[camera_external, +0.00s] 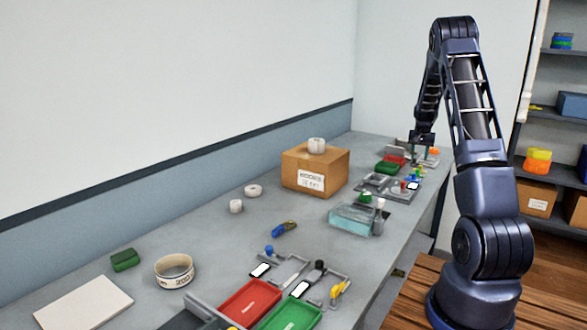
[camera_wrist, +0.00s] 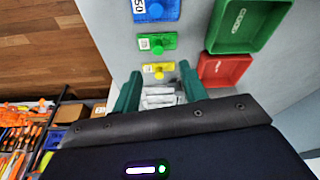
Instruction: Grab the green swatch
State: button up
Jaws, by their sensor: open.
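The green swatch (camera_wrist: 157,43) is a small flat green piece with a white label and a round raised knob. It lies on the grey bench between a blue swatch (camera_wrist: 155,8) and a yellow swatch (camera_wrist: 158,70) in the wrist view. My gripper (camera_wrist: 160,68) is open, with its two dark green fingers on either side of the yellow swatch in that view. The green swatch shows just beyond the fingertips, apart from them. In the external view, my gripper (camera_external: 424,152) is over the far end of the bench, where the green swatch is too small to make out surely.
A green tray (camera_wrist: 281,10) and a red tray (camera_wrist: 222,82) lie right of the swatches. A cardboard box (camera_external: 330,170) and a clear teal container (camera_external: 351,219) stand along the bench (camera_external: 210,225). Shelves (camera_external: 560,175) stand at the right.

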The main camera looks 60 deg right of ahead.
aim_at(417, 173)
jog(key=x, duration=0.3)
jog(key=shift+f, duration=0.1)
jog(key=shift+a+x, duration=0.1)
jog(key=shift+x, duration=1.2)
jog(key=shift+a+x, duration=0.15)
jog(key=shift+x, duration=1.15)
jog(key=shift+s, duration=0.15)
jog(key=shift+c, duration=0.2)
grip_shut()
